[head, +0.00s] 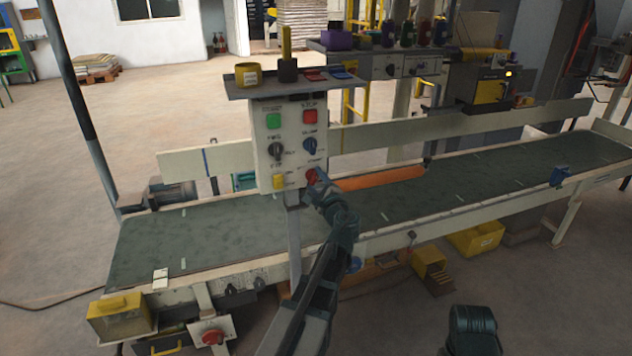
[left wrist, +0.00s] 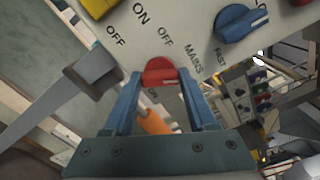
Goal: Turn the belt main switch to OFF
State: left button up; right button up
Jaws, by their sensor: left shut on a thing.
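The control panel (head: 288,150) stands on a post in front of the belt. A red rotary switch (head: 312,176) is at its lower right; in the left wrist view this red switch (left wrist: 159,73) has OFF and MAINS printed beside it. My left gripper (head: 320,184) is at the panel face, its blue fingers (left wrist: 158,88) shut on the red switch from both sides. Which mark the switch points at cannot be told, as the fingers partly cover it. My right gripper does not show; only a dark part of my arm is at the lower right.
A blue selector (left wrist: 240,22) and a yellow switch (left wrist: 93,8) sit close to the red switch. Another red knob (head: 211,337) is on a box below the belt (head: 190,245). A shelf (head: 292,84) with small items tops the panel.

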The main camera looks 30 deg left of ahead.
pick_arm(q)
jog(key=n, duration=0.5)
jog(key=shift+n, duration=0.4)
dwell(0.4)
jog(key=o, duration=1.4)
jog(key=shift+c, duration=0.2)
jog(key=shift+s, duration=0.1)
jog(key=v, duration=1.3)
jog(key=shift+s+d, duration=0.2)
jog(key=shift+d, duration=0.15)
